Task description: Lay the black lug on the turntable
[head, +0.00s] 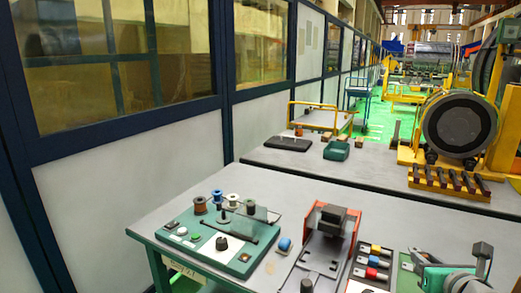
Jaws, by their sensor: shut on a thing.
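I cannot make out my gripper in the head view, and I see no black lug held in anything. None of these can be told as the black lug. No turntable can be made out for certain.
A red frame with a black block (331,215) stands at the middle. A teal device with a black-tipped lever (450,275) fills the lower right corner.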

